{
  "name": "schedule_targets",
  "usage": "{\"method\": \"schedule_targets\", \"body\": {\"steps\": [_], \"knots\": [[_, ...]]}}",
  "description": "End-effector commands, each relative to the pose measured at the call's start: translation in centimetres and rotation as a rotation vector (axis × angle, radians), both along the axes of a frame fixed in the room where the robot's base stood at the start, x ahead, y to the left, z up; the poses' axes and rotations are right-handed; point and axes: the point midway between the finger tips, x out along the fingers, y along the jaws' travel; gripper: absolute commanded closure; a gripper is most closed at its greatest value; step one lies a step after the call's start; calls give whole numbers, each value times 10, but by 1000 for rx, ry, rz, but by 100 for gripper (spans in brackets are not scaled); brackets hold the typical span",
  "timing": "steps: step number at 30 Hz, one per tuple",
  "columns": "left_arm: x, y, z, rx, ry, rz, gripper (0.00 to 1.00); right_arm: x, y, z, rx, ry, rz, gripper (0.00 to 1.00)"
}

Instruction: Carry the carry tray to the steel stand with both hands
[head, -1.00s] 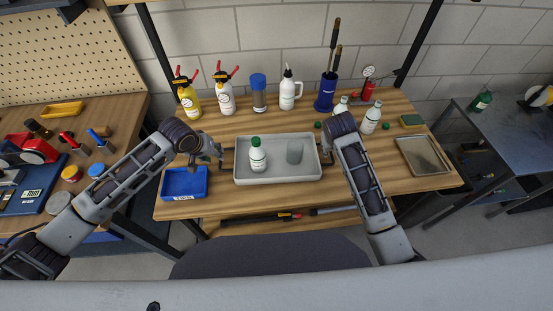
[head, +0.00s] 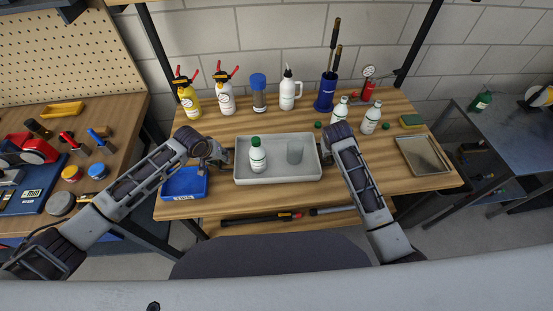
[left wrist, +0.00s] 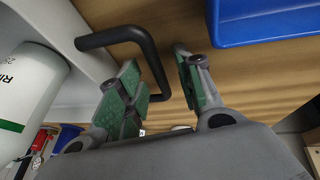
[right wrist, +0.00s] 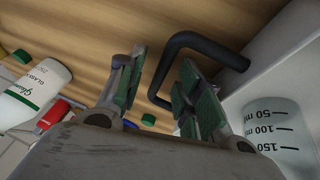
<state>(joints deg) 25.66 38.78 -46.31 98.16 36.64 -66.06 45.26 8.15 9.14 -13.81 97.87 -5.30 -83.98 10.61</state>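The carry tray (head: 245,179) is a light grey open box on the wooden bench, with a black handle at each end. A white bottle with a green cap (head: 257,158) and a clear beaker (head: 295,152) stand in it. My left gripper (left wrist: 160,82) is open, with the left handle (left wrist: 157,65) between its fingers and a gap visible. My right gripper (right wrist: 162,82) is open around the right handle (right wrist: 165,62); my arm hides that handle in the head view. A grey metal table (head: 510,135) at the far right looks like the steel stand.
A blue bin (head: 184,184) sits close to the left gripper. Spray bottles, a blue holder (head: 326,92) and white bottles (head: 371,117) line the back. A flat metal-rimmed plate (head: 424,155) lies at right. A floor gap separates bench and metal table.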

Motion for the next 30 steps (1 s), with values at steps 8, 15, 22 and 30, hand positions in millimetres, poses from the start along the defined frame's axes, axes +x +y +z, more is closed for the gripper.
{"method": "schedule_targets", "body": {"steps": [8, 15, 22, 30], "knots": [[0, 0, 0, 0, 0, 0, 90, 0, 0, 0, 0, 0, 0, 90], [0, 0, 0, 0, 0, 0, 100, 0, 0, 0, 0, 0, 0, 100], [0, 0, 1, -1, -1, 0, 100, 1, 0, 1, 0, -2, 0, 100], [0, 0, 3, -1, -1, 0, 100, 1, 0, 3, 0, -2, 0, 100]]}}
